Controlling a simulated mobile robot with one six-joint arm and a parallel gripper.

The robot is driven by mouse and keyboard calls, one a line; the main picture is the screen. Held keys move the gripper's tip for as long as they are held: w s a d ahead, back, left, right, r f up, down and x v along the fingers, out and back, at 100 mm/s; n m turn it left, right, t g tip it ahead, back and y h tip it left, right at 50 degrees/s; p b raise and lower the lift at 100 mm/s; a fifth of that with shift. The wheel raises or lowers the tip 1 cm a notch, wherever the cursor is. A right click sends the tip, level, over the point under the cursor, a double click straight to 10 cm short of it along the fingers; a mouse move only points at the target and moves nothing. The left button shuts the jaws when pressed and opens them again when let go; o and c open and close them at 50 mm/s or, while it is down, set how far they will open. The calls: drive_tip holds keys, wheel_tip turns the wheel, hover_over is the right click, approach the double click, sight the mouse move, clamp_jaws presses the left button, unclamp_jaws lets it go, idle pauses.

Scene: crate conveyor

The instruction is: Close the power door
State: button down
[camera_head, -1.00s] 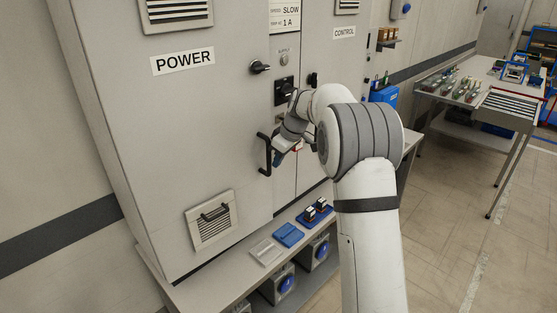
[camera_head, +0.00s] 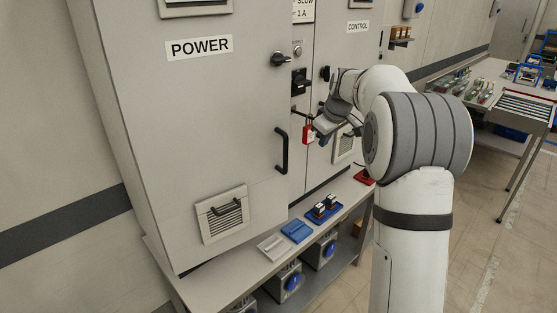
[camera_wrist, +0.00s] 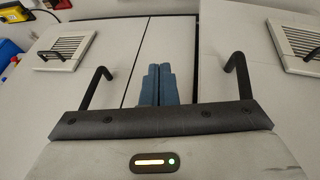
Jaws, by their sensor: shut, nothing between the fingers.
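The power door (camera_head: 200,110) is the large grey panel on the left of the cabinet, with a POWER label. In the wrist view my fingers (camera_wrist: 158,85) are together and empty, between two black handles, with the door fronts beyond.
A red padlock (camera_head: 308,134) hangs beside my gripper. Below is a bench (camera_head: 215,282) with a blue tray (camera_head: 324,212) and a red item (camera_head: 364,177). Open floor lies to the right.

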drive_tip(key=d+f+m+t+h, duration=0.2)
drive_tip(key=d+f+t+h, duration=0.1)
drive_tip(key=d+f+t, duration=0.25)
drive_tip(key=t+y+b, duration=0.2)
drive_tip(key=t+y, duration=0.3)
drive_tip(key=y, duration=0.6)
approach(265, 160)
drive_tip(key=shift+n, duration=0.3)
drive_tip(key=p+x, duration=0.3)
drive_tip(key=x, duration=0.4)
drive_tip(key=shift+d+p, duration=0.1)
drive_tip(key=shift+p, duration=0.2)
